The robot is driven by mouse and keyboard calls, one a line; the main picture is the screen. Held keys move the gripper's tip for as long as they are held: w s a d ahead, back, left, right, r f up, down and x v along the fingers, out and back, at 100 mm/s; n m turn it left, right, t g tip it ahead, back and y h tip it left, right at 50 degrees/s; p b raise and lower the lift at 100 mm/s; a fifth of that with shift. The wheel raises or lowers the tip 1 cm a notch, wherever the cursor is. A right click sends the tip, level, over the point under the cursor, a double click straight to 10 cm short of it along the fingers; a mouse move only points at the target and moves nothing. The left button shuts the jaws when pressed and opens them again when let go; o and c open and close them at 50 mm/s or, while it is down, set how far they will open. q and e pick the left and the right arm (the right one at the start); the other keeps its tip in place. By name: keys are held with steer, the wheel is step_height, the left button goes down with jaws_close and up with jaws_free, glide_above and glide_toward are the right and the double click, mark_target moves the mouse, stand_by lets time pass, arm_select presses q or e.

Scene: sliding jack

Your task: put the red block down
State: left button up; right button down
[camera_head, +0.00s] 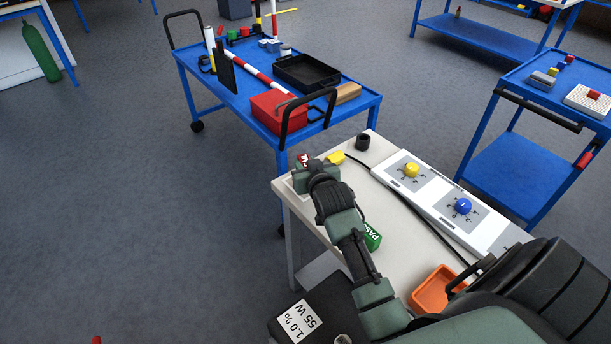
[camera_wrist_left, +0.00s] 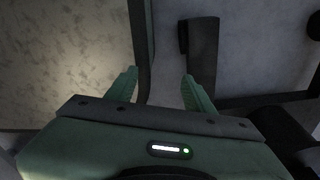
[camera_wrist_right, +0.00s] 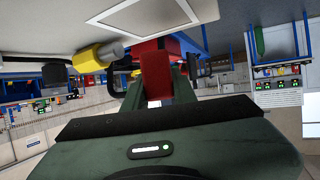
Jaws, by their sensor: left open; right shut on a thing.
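My right gripper (camera_wrist_right: 160,92) is shut on a red block (camera_wrist_right: 157,76), which stands up between its fingers in the right wrist view. In the head view, the red block (camera_head: 304,158) shows as a small red patch with white marks at the tip of my right arm, over the far left corner of the pale table (camera_head: 403,240). Whether it touches the table cannot be told. My left gripper (camera_wrist_left: 160,84) is open, with nothing between its fingers in the left wrist view. It cannot be made out in the head view.
A yellow piece (camera_head: 336,157) and a dark cup (camera_head: 363,142) stand close by. A green block marked PASS (camera_head: 372,238) is partly behind my right arm. A white panel with two knobs (camera_head: 440,197) and an orange tray (camera_head: 434,290) occupy the right side. A blue cart (camera_head: 362,94) stands beyond.

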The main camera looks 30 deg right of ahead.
steer(key=shift+f, duration=1.9)
steer(key=shift+f, duration=0.2)
steer(key=c, duration=1.1)
jaws_free()
steer(key=shift+c, duration=0.2)
